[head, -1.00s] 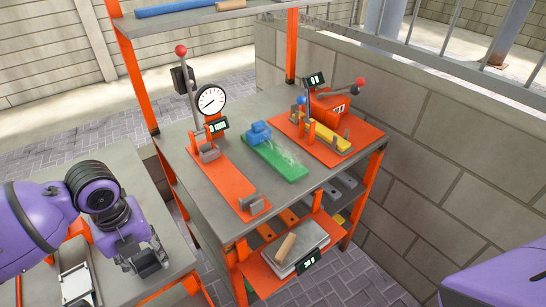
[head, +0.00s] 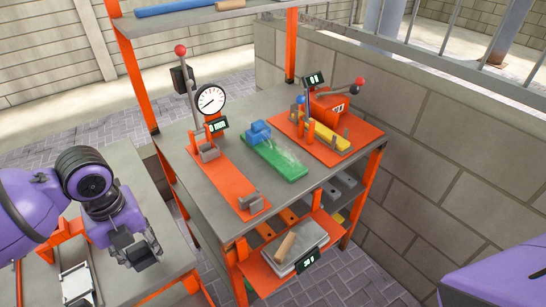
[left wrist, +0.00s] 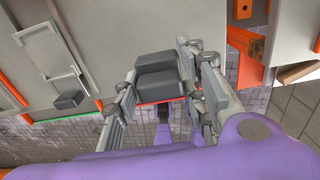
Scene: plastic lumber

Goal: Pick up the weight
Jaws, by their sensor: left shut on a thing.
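My left gripper (head: 140,252) is over the front right part of the grey table at the left. In the left wrist view, my left gripper (left wrist: 162,98) is shut on a dark grey stepped block, the weight (left wrist: 160,76), which sits between its fingers. In the head view, the hand and fingers largely hide this weight. Whether it touches the table is hard to tell. A second, smaller dark grey block (left wrist: 69,100) lies beside a white frame in the left wrist view. My right gripper is out of view.
The white frame (head: 76,283) is on the grey table (head: 150,205) left of my gripper. An orange-legged bench (head: 228,205) to the right holds a dial gauge (head: 211,100), a green plate (head: 275,158) and an orange press (head: 328,106). A block wall stands behind.

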